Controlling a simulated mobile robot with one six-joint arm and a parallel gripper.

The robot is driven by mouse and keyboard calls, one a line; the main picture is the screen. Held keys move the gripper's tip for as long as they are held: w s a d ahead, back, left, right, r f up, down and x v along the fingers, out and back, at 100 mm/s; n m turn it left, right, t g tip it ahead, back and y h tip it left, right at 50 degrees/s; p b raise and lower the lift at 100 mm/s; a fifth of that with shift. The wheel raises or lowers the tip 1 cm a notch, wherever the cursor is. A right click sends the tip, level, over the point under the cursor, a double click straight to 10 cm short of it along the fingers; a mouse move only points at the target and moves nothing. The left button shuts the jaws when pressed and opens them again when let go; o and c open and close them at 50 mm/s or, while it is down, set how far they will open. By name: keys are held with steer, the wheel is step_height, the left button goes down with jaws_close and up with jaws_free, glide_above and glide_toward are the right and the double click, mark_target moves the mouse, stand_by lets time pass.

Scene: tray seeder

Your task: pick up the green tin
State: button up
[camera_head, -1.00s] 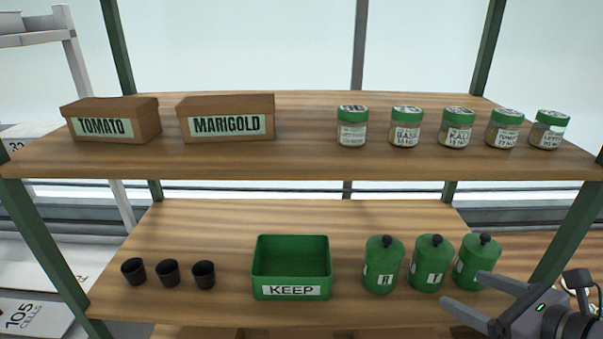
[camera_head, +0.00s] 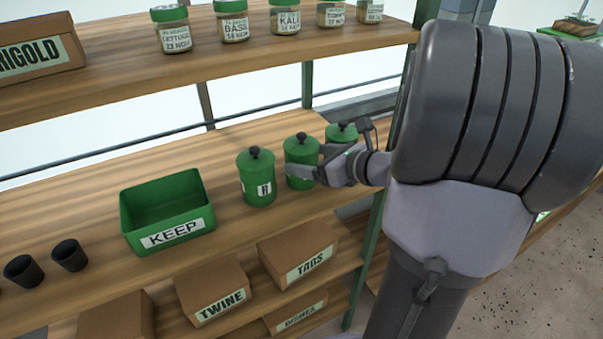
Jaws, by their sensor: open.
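Three green tins with black knobs stand in a row on the middle shelf. The left tin (camera_head: 256,172) shows a white label with a letter. The middle tin (camera_head: 299,150) is partly covered by my gripper (camera_head: 306,166). The right tin (camera_head: 341,130) is mostly hidden behind my gripper and wrist; its lid and knob show. My gripper reaches in from the right, open, with a finger across the front of the middle tin. Whether the fingers straddle or touch that tin I cannot tell.
An open green KEEP bin (camera_head: 168,212) stands left of the tins, with black pots (camera_head: 70,255) further left. Seed jars (camera_head: 231,20) line the shelf above. TWINE (camera_head: 212,296) and TAGS (camera_head: 298,250) boxes sit below. My arm blocks the right side.

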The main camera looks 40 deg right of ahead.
steer(key=x, duration=0.3)
steer(key=shift+f, duration=0.15)
steer(key=shift+s+a, duration=0.1)
steer(key=shift+c, duration=0.7)
steer(key=c, duration=1.3)
